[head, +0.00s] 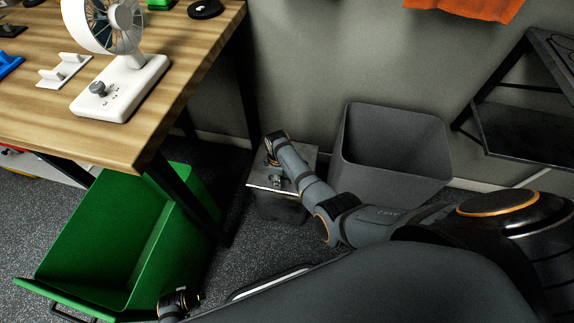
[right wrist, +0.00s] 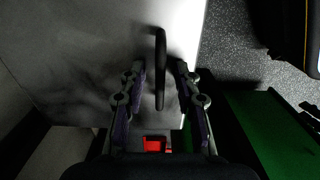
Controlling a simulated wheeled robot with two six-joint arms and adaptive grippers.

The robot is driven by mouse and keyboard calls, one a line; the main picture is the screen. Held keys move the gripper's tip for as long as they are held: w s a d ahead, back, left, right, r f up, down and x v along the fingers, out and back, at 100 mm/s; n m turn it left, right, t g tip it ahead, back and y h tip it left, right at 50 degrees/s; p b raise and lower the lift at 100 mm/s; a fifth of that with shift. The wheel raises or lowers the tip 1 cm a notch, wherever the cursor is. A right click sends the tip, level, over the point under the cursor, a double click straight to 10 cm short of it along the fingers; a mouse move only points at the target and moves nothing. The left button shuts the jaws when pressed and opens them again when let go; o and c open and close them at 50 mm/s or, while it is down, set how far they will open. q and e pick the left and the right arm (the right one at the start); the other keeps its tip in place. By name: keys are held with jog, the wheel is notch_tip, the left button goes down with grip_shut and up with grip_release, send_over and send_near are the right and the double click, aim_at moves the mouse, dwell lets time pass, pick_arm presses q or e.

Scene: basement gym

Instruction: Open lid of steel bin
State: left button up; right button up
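The steel bin (head: 275,208) stands on the floor between the table and a dark grey bin, its grey lid (head: 308,160) lying flat. My right arm reaches over it, and my right gripper (head: 277,181) is at the lid, partly hidden by my own wrist. In the right wrist view, the lid (right wrist: 80,60) fills the upper left and a dark bar handle (right wrist: 160,65) stands between the two fingers of my right gripper (right wrist: 159,72). The fingers are apart, with a gap on each side of the handle. My left gripper (head: 185,301) is low at the bottom edge, its fingers unclear.
A large open dark grey bin (head: 395,150) stands right of the steel bin. A green open bin (head: 110,235) is at left below the wooden table (head: 150,110), which holds a white fan (head: 118,85). A black shelf (head: 525,130) is at right.

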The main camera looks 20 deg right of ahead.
jog(key=shift+r, duration=0.1)
dwell(0.5)
jog(key=shift+c, duration=0.3)
grip_shut()
